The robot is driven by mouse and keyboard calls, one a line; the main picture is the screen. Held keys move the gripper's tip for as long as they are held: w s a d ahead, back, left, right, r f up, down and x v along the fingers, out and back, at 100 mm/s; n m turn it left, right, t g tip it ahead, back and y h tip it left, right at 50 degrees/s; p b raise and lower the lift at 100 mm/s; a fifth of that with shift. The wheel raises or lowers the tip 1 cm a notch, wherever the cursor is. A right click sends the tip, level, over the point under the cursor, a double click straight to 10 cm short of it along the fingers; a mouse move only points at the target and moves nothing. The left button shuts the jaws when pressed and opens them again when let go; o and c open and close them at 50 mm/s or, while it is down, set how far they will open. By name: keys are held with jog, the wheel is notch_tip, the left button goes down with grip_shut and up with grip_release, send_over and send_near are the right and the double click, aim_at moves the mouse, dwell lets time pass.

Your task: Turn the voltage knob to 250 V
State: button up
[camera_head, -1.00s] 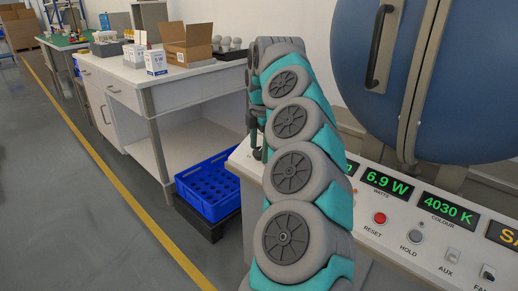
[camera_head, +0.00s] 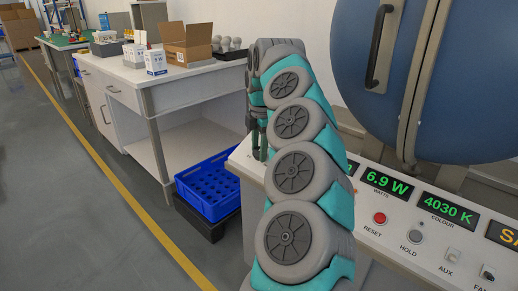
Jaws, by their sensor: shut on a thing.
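My gripper (camera_head: 259,154) is partly in view behind my arm, low over the left end of the white control panel (camera_head: 397,240). Its fingers point down and are shut at the panel's top. The voltage knob is hidden behind my fingers and arm, so the grip on it and its pointer cannot be seen. A display (camera_head: 352,167) left of the watts readout is mostly covered by my arm; only a bit of a green digit shows. The watts display (camera_head: 387,185) reads 6.9 W and the colour display (camera_head: 448,210) reads 4030 K.
The RESET button (camera_head: 380,218), HOLD button (camera_head: 414,236) and AUX switch (camera_head: 453,254) sit right of my arm. A large blue sphere (camera_head: 450,80) with a handle stands behind the panel. A blue crate (camera_head: 208,196) and a white bench (camera_head: 150,75) are at left.

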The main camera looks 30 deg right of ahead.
grip_shut()
jog(key=shift+s, duration=0.1)
